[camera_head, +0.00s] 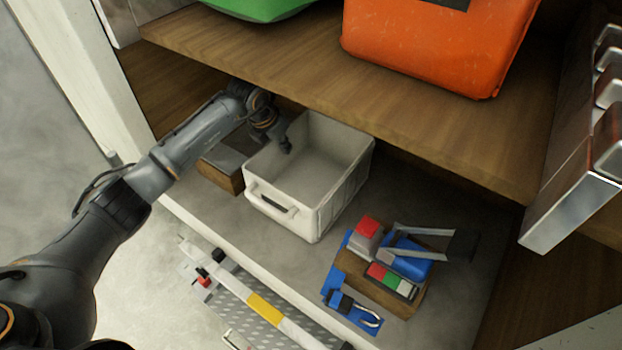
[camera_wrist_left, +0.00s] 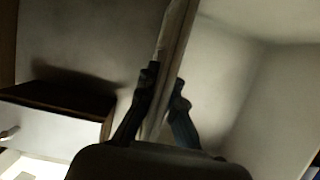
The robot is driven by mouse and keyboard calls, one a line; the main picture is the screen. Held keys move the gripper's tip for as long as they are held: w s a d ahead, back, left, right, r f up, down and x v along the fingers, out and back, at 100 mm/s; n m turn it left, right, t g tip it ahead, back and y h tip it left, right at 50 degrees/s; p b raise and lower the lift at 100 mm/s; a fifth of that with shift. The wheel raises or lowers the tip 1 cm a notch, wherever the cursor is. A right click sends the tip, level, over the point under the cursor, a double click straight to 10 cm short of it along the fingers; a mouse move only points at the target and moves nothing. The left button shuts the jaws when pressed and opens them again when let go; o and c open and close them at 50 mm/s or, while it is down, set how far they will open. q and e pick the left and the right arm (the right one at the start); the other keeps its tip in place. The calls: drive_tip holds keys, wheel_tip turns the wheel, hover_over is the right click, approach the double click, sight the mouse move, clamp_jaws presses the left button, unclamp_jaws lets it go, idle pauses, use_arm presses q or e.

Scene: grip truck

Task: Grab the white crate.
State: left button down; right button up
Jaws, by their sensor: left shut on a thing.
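The white crate (camera_head: 337,191) stands on the lower shelf, below a wooden shelf board. It looks empty and has a handle slot in its near wall. My left gripper (camera_head: 286,146) is at the crate's left wall, near the far corner. In the left wrist view my left gripper (camera_wrist_left: 158,112) has one finger on each side of the crate's wall (camera_wrist_left: 172,50) and is shut on it. My right gripper is in neither view.
A wooden block or box (camera_head: 222,172) is left of the crate. A wooden tray (camera_head: 405,305) with blue, red and green items is at the right. The upper wooden board (camera_head: 400,110) carries an orange case (camera_head: 435,45) and a green one (camera_head: 258,6), overhanging the crate's back. Metal drawers (camera_head: 575,195) stand at the right.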

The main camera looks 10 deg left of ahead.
use_arm(q)
drive_tip(key=shift+r, duration=0.25)
